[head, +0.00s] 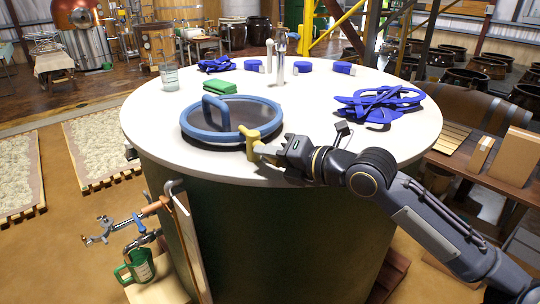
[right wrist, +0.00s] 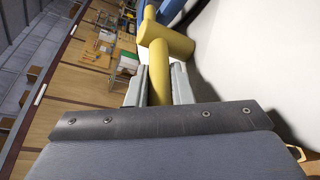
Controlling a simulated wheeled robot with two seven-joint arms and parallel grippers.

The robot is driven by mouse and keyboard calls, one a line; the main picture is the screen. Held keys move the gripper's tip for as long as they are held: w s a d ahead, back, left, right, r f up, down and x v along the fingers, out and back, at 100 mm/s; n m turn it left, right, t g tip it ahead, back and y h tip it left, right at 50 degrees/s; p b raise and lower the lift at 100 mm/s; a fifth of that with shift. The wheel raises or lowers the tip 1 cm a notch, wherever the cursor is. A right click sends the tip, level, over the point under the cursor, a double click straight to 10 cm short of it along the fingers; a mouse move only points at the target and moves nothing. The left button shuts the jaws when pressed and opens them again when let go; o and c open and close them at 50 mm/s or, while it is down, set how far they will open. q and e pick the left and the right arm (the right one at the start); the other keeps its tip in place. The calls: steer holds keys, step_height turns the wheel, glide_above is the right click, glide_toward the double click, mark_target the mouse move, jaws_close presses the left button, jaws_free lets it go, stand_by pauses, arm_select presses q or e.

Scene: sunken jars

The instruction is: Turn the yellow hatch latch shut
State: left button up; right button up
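The yellow hatch latch (head: 250,146) stands at the front right rim of the round hatch (head: 196,137), which has a blue rim and a blue arched handle (head: 215,110). The hatch lies flat on the white top of a big green vat. My right gripper (head: 262,151) reaches in from the right to the latch. In the right wrist view, the yellow latch bar (right wrist: 160,85) lies between my two fingers (right wrist: 160,90), which appear to touch it on both sides. My left gripper is in neither view.
The white vat top (head: 330,150) also bears a blue coiled strap (head: 378,104), a green cloth (head: 219,86), a glass (head: 169,77) and several blue items at the back. A tap with a green mug (head: 138,266) is on the vat's left side. Boxes (head: 515,157) stand at right.

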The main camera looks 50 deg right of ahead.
steer(key=o, duration=0.4)
steer(key=b+v, duration=0.1)
steer(key=v, duration=0.6)
steer(key=shift+s+r, duration=0.1)
steer(key=shift+s, duration=0.3)
steer(key=shift+c, duration=0.3)
